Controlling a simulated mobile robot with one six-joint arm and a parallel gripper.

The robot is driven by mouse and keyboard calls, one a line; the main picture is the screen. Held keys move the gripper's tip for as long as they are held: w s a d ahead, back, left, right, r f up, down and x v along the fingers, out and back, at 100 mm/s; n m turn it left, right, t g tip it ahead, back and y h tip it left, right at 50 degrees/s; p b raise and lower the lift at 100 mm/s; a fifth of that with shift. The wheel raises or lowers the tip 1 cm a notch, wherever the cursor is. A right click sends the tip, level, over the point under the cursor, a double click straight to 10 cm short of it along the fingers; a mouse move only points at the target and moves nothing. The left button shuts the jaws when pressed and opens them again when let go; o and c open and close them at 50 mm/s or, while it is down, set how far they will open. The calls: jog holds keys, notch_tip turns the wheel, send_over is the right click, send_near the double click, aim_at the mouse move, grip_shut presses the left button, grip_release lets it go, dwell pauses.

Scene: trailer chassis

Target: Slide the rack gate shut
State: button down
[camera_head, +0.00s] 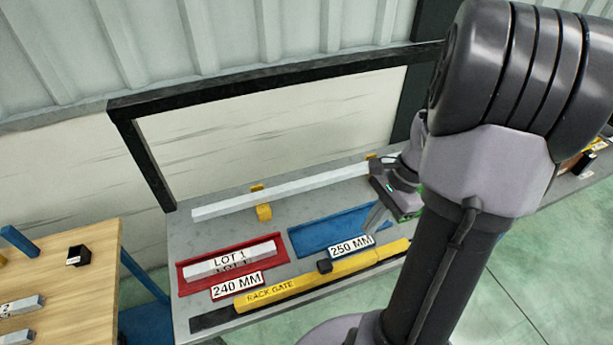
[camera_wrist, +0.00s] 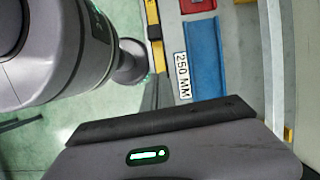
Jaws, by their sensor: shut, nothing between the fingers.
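The rack gate (camera_head: 282,288) is a long yellow bar lying along the front edge of the grey bench, with a black block-shaped handle (camera_head: 324,266) on it. A dark strip (camera_head: 212,319) is bare beyond its left end. Its right part is hidden behind my arm. My gripper (camera_head: 374,219) is shut and empty, over the right end of the blue tray (camera_head: 318,234), behind the gate and right of the handle; I see no contact. In the wrist view the gate (camera_wrist: 158,58) and the blue tray (camera_wrist: 204,62) lie beyond the gripper's dark body.
A red tray (camera_head: 182,280) holds a pale bar labelled LOT 1 (camera_head: 235,260). A long white bar (camera_head: 285,192) rests in yellow brackets (camera_head: 263,211) at the back. A black frame (camera_head: 270,75) rises behind the bench. A wooden table (camera_head: 85,300) with small parts stands at left.

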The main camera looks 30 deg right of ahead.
jog(key=s, duration=0.1)
jog(key=b, duration=0.4)
send_near(340, 268)
jog(key=f, duration=0.4)
jog(key=shift+d+m, duration=0.25)
jog(key=shift+m, duration=0.15)
jog(key=a, duration=0.3)
jog(key=shift+w+a, duration=0.2)
jog(key=shift+w, duration=0.2)
jog(key=shift+w+a, duration=0.1)
jog(key=shift+a, duration=0.2)
